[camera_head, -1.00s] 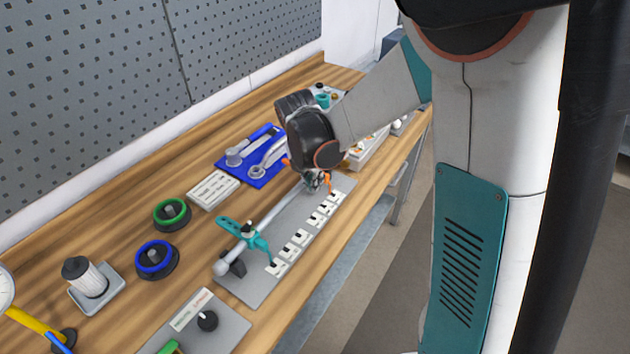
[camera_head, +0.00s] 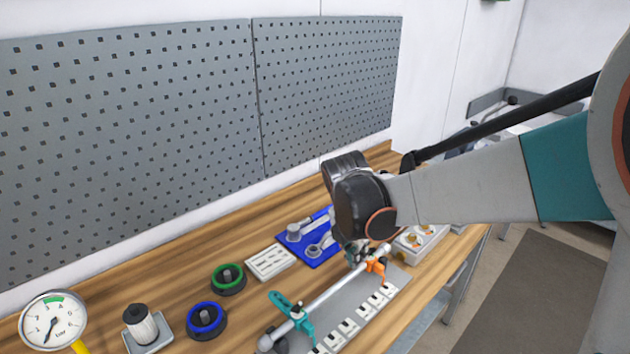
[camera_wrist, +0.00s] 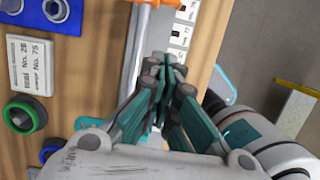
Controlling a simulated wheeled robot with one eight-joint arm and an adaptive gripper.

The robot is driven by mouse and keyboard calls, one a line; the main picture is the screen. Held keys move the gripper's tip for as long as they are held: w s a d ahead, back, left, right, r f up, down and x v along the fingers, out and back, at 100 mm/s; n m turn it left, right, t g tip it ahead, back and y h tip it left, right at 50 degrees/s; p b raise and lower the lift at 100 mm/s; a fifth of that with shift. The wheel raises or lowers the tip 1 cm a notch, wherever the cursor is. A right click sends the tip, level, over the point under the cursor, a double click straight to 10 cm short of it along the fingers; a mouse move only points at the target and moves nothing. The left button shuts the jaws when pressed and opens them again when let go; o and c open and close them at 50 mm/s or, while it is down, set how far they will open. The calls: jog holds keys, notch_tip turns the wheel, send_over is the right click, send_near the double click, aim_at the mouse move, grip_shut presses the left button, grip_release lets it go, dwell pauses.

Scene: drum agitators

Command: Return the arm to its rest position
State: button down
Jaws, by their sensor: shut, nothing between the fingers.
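My gripper (camera_wrist: 163,68) is shut and empty in the wrist view, its fingers pointing away from the camera over the metal rail on the grey plate. In the head view my gripper (camera_head: 357,256) is mostly hidden behind my dark wrist, above the far end of the grey plate (camera_head: 333,307). The plate carries a metal rod (camera_head: 337,288), a teal clamp (camera_head: 293,313), an orange clamp (camera_head: 376,265) and a row of white switch-like blocks. I cannot tell whether the fingers touch the rod.
Green (camera_head: 228,279) and blue (camera_head: 206,320) ringed knobs, a white label plate (camera_head: 270,263), a blue tray (camera_head: 309,240) with tools and a pressure gauge (camera_head: 52,321) are on the wooden bench. A grey pegboard (camera_head: 130,130) stands behind. Open floor (camera_head: 535,290) lies right of the bench.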

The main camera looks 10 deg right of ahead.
jog(key=s+d+r+m+t+y+b, duration=0.1)
jog(key=s+r+m+t, duration=0.1)
jog(key=s+m, duration=0.7)
jog(key=s+d+r+m+t+y+b, duration=0.1)
jog(key=s+r+m+t, duration=0.2)
jog(key=s+m, duration=0.6)
jog(key=m, duration=0.7)
jog(key=shift+s+d+r+t, duration=0.15)
jog(key=shift+s+d+t, duration=0.05)
jog(key=shift+d+t, duration=0.15)
jog(key=c, duration=2.3)
grip_release()
